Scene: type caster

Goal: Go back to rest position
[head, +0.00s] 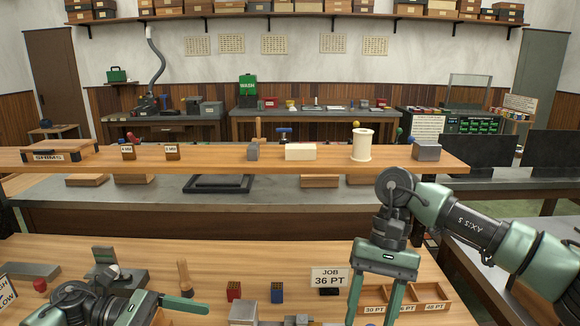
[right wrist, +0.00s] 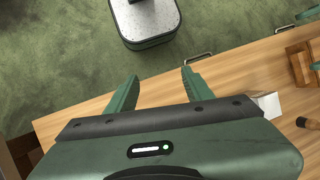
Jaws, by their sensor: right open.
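The right wrist view shows the same gripper (right wrist: 160,88) open and empty, with green floor and the bench edge beyond the fingers. My left gripper (head: 172,306) is low at the left of the head view, over the bench. One green finger points right; the rest is hidden or cut off, so its opening is unclear.
A wooden tray (head: 432,305) labelled in points and a "JOB 36 PT" sign (head: 330,278) are close to my right gripper. Red (head: 233,291) and blue (head: 277,292) type blocks stand between the arms. A raised shelf (head: 210,162) with several items crosses behind.

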